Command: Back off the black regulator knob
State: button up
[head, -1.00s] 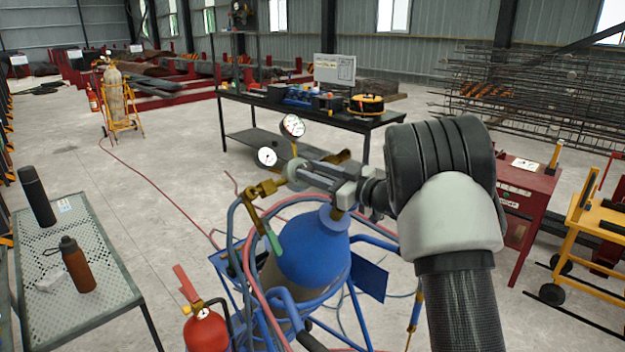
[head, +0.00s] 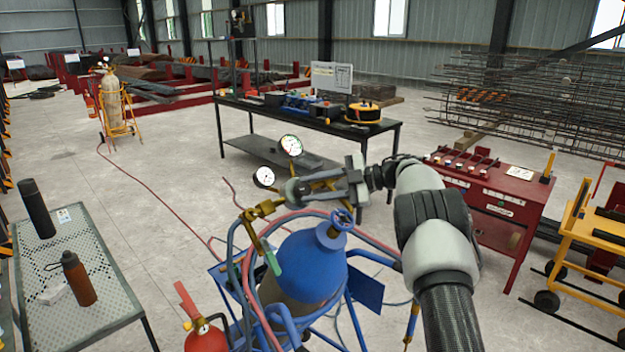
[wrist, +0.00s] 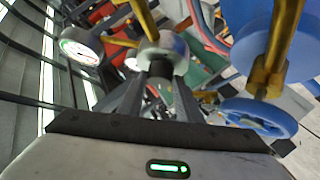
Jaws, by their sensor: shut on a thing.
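The regulator sits on the blue gas cylinder (head: 312,262). It has two white-faced gauges, an upper one (head: 291,145) and a lower one (head: 264,177), a grey round body (wrist: 168,45) and brass fittings (head: 262,209). My gripper (head: 308,188) reaches in from the right, its fingers pointing left at the regulator. In the wrist view my gripper (wrist: 160,88) is shut on the black knob (wrist: 160,68), which shows dark between the fingertips in front of the grey body. In the head view the fingers mostly hide the knob.
The cylinder's blue handwheel (head: 342,220) is just below my gripper. Red and blue-grey hoses (head: 238,275) loop around the cylinder at left. A red extinguisher (head: 205,338) stands at front. A perforated table (head: 105,285) is at left, a black bench (head: 385,128) behind, a red cabinet (head: 500,205) at right.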

jog(key=shift+r+n+g+h+p, duration=0.15)
jog(key=shift+n+g+h+p, duration=0.45)
jog(key=shift+n+p, duration=0.9)
jog(key=shift+w+g+p, duration=0.1)
jog(key=shift+g+p, duration=0.2)
jog(key=shift+p, duration=0.1)
jog(key=o, duration=1)
jog(key=shift+a, duration=0.1)
jog(key=shift+o, duration=0.2)
